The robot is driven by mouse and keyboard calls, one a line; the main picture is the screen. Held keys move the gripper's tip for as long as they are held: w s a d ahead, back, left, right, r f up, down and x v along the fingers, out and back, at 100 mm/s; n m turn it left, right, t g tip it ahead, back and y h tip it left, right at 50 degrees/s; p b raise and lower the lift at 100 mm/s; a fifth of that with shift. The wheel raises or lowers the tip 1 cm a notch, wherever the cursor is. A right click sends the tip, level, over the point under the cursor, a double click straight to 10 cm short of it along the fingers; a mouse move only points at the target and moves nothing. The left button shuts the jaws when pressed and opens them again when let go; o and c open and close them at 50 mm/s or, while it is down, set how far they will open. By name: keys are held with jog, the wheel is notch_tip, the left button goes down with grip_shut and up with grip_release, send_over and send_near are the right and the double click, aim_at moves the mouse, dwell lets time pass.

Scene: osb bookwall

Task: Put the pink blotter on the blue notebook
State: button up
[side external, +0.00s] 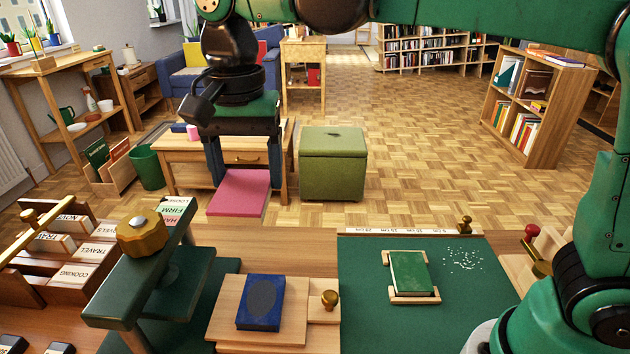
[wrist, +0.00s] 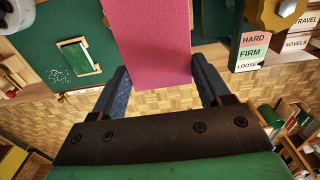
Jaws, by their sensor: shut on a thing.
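My gripper (side external: 243,183) is shut on the pink blotter (side external: 238,195), a flat pink sheet held up in the air at the far side of the bench. In the wrist view the pink blotter (wrist: 152,45) sits between the two fingers of my gripper (wrist: 165,80) and sticks out past them. The blue notebook (side external: 261,302) lies on a wooden board near the front of the bench, with a darker oval on its cover. The wrist view does not clearly show the notebook.
A green press with a brass knob (side external: 140,236) stands left of the notebook. A small brass knob (side external: 329,299) sits at the board's right. A green book (side external: 410,272) lies in a wooden cradle on the green mat (side external: 365,325). Card dividers (side external: 75,250) stand at left.

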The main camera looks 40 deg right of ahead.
aim_at(264, 284)
notch_tip(264, 284, down, 17)
jog(key=shift+r, duration=0.1)
dwell(0.3)
jog(key=o, duration=1.2)
notch_tip(264, 284, up, 12)
jog(key=s+d+f+n+t, duration=0.1)
jog(key=s+d+n+t, duration=0.1)
jog(key=d+n, duration=0.1)
jog(key=s+d+f+n+t, duration=0.1)
jog(key=s+d+n+t, duration=0.1)
jog(key=d, duration=0.4)
jog(key=s+d+f+n+t, duration=0.1)
jog(key=s+d+n+t, duration=0.1)
jog(key=d+n+t, duration=0.1)
jog(key=shift+s+d+n, duration=0.15)
jog(key=shift+d+n, duration=0.35)
jog(key=shift+d, duration=0.75)
